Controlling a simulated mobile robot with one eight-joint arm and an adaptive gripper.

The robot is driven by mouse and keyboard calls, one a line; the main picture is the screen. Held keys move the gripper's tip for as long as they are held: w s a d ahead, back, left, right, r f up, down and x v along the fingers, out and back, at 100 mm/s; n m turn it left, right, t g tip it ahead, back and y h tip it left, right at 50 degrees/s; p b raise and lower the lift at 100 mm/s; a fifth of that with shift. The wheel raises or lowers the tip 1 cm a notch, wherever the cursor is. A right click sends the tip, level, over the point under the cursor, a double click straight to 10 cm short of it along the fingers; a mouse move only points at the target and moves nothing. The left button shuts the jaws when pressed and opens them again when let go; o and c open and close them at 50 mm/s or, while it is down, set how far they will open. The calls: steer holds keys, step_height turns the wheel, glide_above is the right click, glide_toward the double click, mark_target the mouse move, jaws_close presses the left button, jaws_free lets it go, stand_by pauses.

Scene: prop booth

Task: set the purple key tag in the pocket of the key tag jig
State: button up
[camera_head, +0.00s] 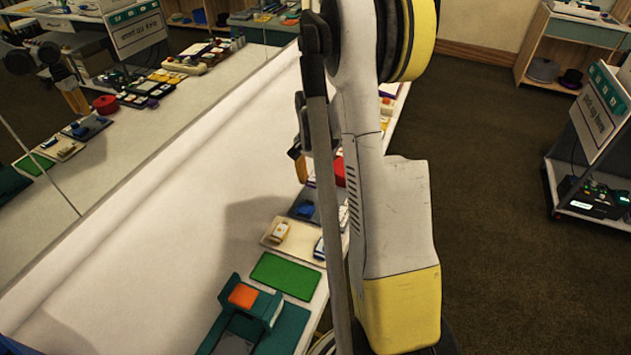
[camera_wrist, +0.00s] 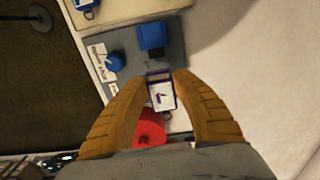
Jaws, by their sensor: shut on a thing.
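The purple key tag (camera_wrist: 161,93), with a white face and a dark mark, is between the fingertips of my gripper (camera_wrist: 163,78) in the wrist view. The fingers are shut on its sides. It appears over the edge of a grey board (camera_wrist: 128,50) that bears a blue block and a blue round piece; I cannot tell its height above it. In the head view my gripper (camera_head: 298,166) shows only in part, behind my arm, and the tag is hidden. I cannot make out for sure which piece is the key tag jig.
A red round thing (camera_wrist: 150,128) lies just below the tag in the wrist view. On the counter are a cream tray (camera_head: 268,243), a green mat (camera_head: 286,275) and a teal device (camera_head: 285,325). The left of the white counter is bare, beside a mirror (camera_head: 110,150).

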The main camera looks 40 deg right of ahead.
mark_target(313, 199)
steer(key=shift+f+b, duration=2.1)
steer(key=shift+f, duration=1.05)
steer(key=o, duration=1)
steer(key=shift+o, duration=0.2)
step_height(313, 199, up, 12)
steer(key=shift+r, duration=0.1)
